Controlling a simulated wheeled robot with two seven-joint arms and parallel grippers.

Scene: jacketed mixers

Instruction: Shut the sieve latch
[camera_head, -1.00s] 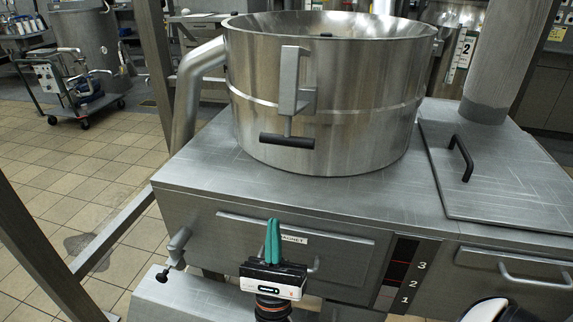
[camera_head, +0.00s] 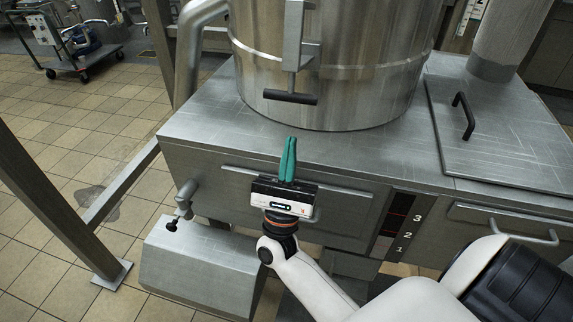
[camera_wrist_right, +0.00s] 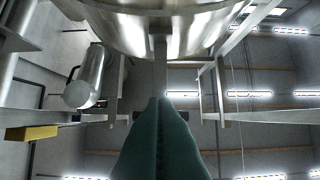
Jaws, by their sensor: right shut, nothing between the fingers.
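The sieve latch has a grey metal bracket (camera_head: 301,38) on the front of the round steel sieve drum (camera_head: 350,85). A thin rod hangs from it and ends in a black crossbar handle (camera_head: 290,97). My right gripper (camera_head: 288,140), with green fingers, is shut and empty. It points up in front of the cabinet, its tips a little below the black handle in the picture, apart from it. In the right wrist view the green fingers (camera_wrist_right: 159,105) point up toward the drum, and the latch rod (camera_wrist_right: 160,65) shows beyond their tips. The fingers partly hide the handle there. My left gripper is out of view.
The drum stands on a steel cabinet (camera_head: 215,130) with a front drawer panel and a numbered strip (camera_head: 402,228). A hatch lid (camera_head: 505,140) with a black handle lies at right. A knobbed valve (camera_head: 184,203) sticks out at front left. A frame post (camera_head: 60,205) stands further left.

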